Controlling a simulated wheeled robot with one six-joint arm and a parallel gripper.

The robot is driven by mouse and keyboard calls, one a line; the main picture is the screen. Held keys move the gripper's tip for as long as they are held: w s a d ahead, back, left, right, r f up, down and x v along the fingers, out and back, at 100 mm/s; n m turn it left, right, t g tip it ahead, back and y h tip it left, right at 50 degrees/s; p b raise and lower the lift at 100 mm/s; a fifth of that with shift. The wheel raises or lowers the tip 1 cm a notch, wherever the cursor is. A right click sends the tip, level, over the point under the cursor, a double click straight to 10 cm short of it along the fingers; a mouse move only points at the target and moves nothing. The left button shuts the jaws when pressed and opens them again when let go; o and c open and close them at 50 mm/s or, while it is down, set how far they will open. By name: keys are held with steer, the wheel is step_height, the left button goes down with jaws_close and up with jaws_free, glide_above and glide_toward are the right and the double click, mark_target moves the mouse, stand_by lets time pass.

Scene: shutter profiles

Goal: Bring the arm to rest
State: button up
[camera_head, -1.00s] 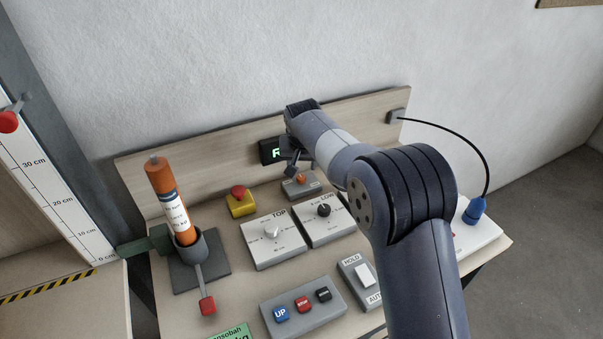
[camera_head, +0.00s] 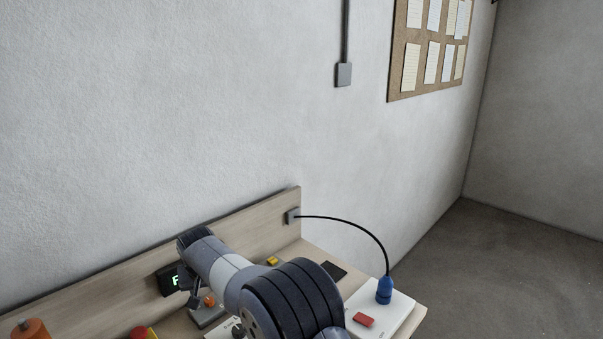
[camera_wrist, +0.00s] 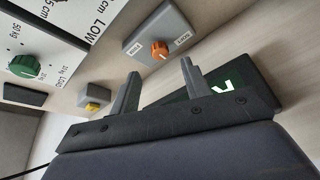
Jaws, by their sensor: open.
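My gripper (camera_wrist: 160,68) is open and empty in the wrist view, its two fingers apart with bare bench between them. In the head view my arm reaches over the bench from the bottom edge. My gripper (camera_head: 193,301) hangs small and partly hidden beside the display (camera_head: 170,280) and the orange knob (camera_head: 209,300).
A white panel (camera_head: 395,312) with a red switch (camera_head: 363,320) and a blue plug (camera_head: 384,290) stands right of my arm. Its black cable (camera_head: 350,224) arcs to the backboard (camera_head: 262,222). A green knob (camera_wrist: 25,66) shows in the wrist view. Open floor lies at right.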

mark_target(209, 301)
steer(key=p+x, duration=0.1)
steer(key=x, duration=0.5)
steer(key=shift+w+f, duration=0.15)
steer(key=shift+f, duration=0.1)
steer(key=shift+m+p, duration=0.4)
steer(key=shift+p, duration=0.05)
steer(key=shift+n+b, duration=0.3)
steer(key=shift+b, duration=0.1)
